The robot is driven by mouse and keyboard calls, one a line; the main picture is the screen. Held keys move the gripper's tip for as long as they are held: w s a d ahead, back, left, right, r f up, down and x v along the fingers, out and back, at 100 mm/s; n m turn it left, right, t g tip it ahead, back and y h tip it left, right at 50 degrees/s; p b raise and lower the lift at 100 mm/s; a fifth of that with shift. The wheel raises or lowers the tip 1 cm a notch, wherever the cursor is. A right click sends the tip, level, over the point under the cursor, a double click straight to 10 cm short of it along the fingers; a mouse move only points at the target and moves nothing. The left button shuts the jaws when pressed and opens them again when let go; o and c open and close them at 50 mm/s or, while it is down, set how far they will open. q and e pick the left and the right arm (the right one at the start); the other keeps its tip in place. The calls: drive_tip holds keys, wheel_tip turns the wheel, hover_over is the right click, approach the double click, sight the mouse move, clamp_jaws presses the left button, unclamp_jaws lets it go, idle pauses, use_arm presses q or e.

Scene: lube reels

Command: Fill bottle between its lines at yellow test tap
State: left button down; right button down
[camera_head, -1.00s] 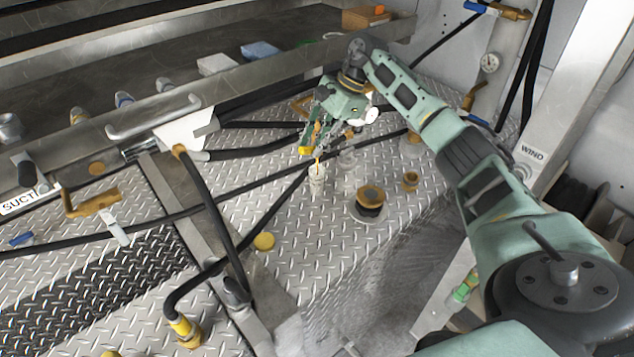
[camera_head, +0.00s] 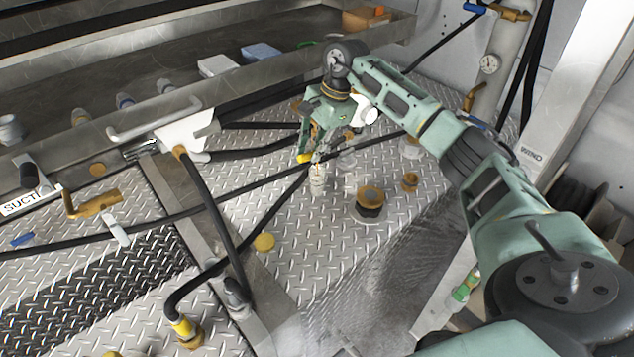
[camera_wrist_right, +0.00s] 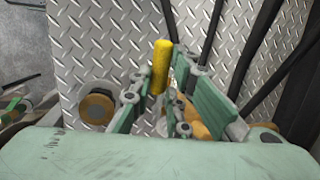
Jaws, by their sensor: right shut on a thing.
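My right gripper (camera_head: 314,148) reaches down among the fittings at the middle of the deck, its fingers closed around the yellow tap handle (camera_head: 304,158). In the right wrist view, the yellow handle (camera_wrist_right: 161,66) stands up between the fingers of the gripper (camera_wrist_right: 157,92), with brass parts (camera_wrist_right: 198,130) partly hidden behind the right finger. A small pale, clear-looking bottle (camera_head: 317,183) stands upright just below the gripper. Its lines and fill level are too small to read. My left gripper is not in view.
A dark, brass-topped fitting (camera_head: 370,201) stands right of the bottle, with a smaller brass one (camera_head: 409,181) beyond. A black hose (camera_head: 277,215) runs past the bottle's left side.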

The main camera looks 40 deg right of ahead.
drive_tip(key=shift+a+f+h, duration=0.1)
drive_tip(key=shift+f+h, duration=0.1)
drive_tip(key=shift+h, duration=0.2)
drive_tip(key=shift+a+f+h, duration=0.2)
drive_tip(key=shift+f+h, duration=0.2)
drive_tip(key=shift+h, duration=0.5)
drive_tip(key=c, duration=1.6)
unclamp_jaws()
